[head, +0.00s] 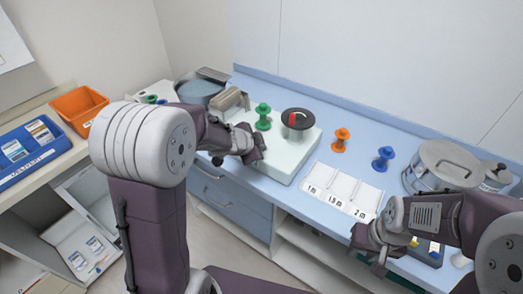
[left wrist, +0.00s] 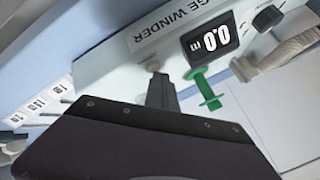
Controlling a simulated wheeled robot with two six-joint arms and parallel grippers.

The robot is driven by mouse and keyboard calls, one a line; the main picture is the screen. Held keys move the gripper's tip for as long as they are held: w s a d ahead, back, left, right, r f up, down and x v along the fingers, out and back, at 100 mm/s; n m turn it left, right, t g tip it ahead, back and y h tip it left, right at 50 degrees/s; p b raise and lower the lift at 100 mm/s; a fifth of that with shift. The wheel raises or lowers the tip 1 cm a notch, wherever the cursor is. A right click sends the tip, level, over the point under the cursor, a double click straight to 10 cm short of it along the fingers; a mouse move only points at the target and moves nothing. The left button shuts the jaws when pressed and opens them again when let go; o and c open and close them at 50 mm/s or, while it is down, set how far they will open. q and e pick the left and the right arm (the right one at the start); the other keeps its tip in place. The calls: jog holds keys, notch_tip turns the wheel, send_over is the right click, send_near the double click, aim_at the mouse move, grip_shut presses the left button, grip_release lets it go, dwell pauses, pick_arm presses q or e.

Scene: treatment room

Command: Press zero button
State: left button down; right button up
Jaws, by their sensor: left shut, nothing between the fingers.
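The white winder (head: 290,155) stands on the blue counter. In the left wrist view its label (left wrist: 165,22) reads "GE WINDER", the rest cut off, and its dark display (left wrist: 210,39) reads 0.0 m. A small round grey button (left wrist: 152,63) sits below the label. My left gripper (head: 257,152) is shut and empty at the winder's front left. In the left wrist view its fingertips (left wrist: 160,85) are right at the button; I cannot tell whether they touch it. My right gripper (head: 375,245) hangs at the counter's front right, its jaws unclear.
A green spool (head: 263,115) stands beside the winder's dark reel (head: 298,119). Orange (head: 341,139) and blue (head: 383,157) spools stand further right, behind a white tray (head: 345,190) marked by length. An orange bin (head: 78,105) is at the left.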

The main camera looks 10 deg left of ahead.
dwell(0.4)
pick_arm(q)
jog(key=shift+r+p, duration=0.8)
jog(key=shift+p, duration=0.15)
notch_tip(320, 180, up, 5)
jog(key=p, duration=0.5)
dwell(0.4)
